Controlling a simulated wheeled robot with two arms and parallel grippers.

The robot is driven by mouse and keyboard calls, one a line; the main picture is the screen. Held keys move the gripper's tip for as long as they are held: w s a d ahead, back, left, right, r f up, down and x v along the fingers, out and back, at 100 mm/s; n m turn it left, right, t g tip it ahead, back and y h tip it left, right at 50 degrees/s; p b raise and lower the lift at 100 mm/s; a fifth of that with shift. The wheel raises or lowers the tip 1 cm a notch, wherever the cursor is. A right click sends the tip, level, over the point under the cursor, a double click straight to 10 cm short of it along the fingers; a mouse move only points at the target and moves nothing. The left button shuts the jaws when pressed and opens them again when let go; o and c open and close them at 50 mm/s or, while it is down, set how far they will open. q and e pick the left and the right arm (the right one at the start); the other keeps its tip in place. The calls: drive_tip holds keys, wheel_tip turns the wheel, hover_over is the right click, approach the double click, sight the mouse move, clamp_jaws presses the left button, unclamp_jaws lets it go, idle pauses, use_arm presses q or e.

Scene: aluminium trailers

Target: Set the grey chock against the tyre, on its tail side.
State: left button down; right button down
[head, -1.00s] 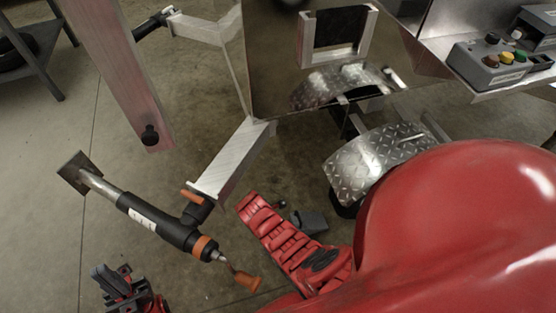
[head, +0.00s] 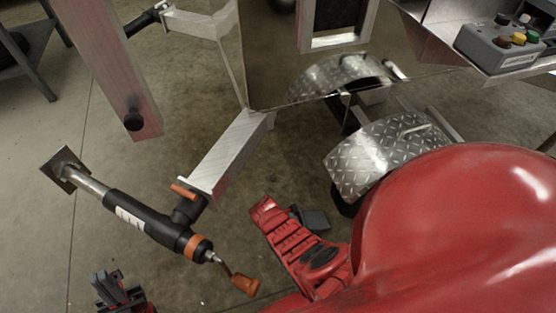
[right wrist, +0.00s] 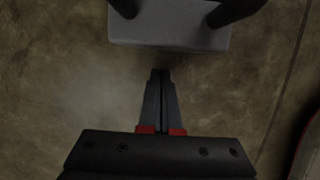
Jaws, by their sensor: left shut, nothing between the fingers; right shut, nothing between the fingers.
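The grey chock (head: 315,220) lies on the floor just beyond my red right forearm, which partly covers it. In the right wrist view a grey block that looks like the chock (right wrist: 170,27) sits at the top edge, with two dark posts on it. My right gripper (right wrist: 160,75) is shut and empty, its tips pointing at the block with a gap in the picture. In the head view its fingers are hidden. The tyre (head: 346,207) shows only as a dark edge under the tread-plate mudguard (head: 375,155). My left gripper (head: 103,283) is shut and empty at bottom left.
The trailer's aluminium frame (head: 228,150) and shiny side panel (head: 285,70) are ahead. A button box (head: 500,45) is at top right. Bare floor lies between the stand and the forearm.

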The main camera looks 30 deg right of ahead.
drive_tip(key=shift+s+d, duration=0.25)
drive_tip(key=shift+d, duration=0.7)
drive_tip(key=shift+s+d, duration=0.1)
drive_tip(key=shift+d, duration=0.25)
drive_tip(key=d, duration=0.3)
drive_tip(key=s+d+p, duration=0.1)
drive_tip(key=d, duration=0.2)
drive_tip(key=s+d, duration=0.1)
drive_tip(key=d, duration=0.3)
drive_tip(key=shift+s, duration=0.25)
